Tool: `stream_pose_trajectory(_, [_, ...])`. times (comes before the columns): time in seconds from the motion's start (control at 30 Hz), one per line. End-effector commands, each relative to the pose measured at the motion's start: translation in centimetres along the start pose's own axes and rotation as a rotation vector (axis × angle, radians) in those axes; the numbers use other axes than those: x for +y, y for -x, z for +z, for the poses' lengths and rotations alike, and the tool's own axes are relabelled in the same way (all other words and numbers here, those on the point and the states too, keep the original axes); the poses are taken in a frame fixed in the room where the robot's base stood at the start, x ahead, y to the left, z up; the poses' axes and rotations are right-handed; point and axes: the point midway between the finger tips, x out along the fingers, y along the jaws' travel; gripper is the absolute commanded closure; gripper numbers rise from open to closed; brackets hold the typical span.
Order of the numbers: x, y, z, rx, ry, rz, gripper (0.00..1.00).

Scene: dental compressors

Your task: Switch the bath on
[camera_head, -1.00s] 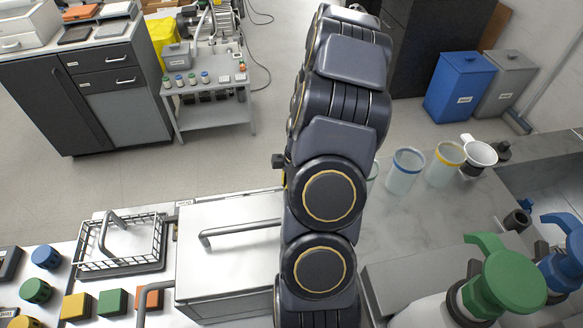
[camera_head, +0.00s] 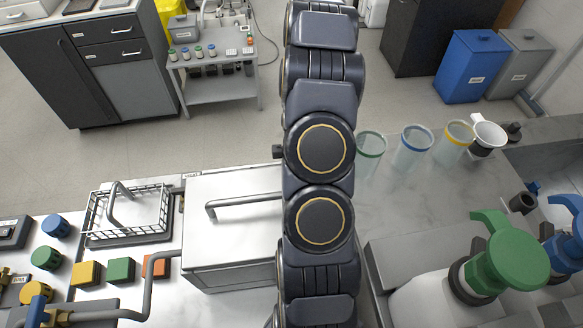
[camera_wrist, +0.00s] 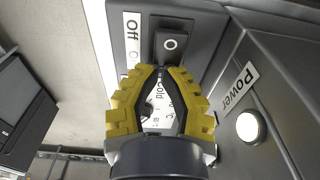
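A steel box with a lid and bar handle, apparently the bath (camera_head: 235,230), stands on the bench in the head view, partly hidden by my arm. In the wrist view, a black rocker switch (camera_wrist: 171,44) marked "O" sits on a grey panel beside an "Off" label (camera_wrist: 132,35). A round white lamp (camera_wrist: 249,128) sits beside a "Power" label; I cannot tell if it is lit. My gripper (camera_wrist: 162,70) has yellow fingers with tips together, empty, just in front of the switch's near end. Contact is unclear. The gripper is hidden in the head view.
A wire basket (camera_head: 125,213) stands left of the box. Coloured blocks and knobs lie at the front left, by a bent pipe (camera_head: 150,285). Banded beakers (camera_head: 415,150) and a green-topped bottle (camera_head: 505,260) are on the right. A grey panel wall flanks the switch closely.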

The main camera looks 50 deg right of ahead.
Motion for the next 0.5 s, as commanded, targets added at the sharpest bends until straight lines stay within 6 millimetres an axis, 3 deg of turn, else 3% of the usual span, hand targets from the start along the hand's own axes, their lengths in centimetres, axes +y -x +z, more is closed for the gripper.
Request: stream_pose_trajectory(0.5, [0.1, 1.1, 0.0, 0.005, -0.001, 0.005, 1.0])
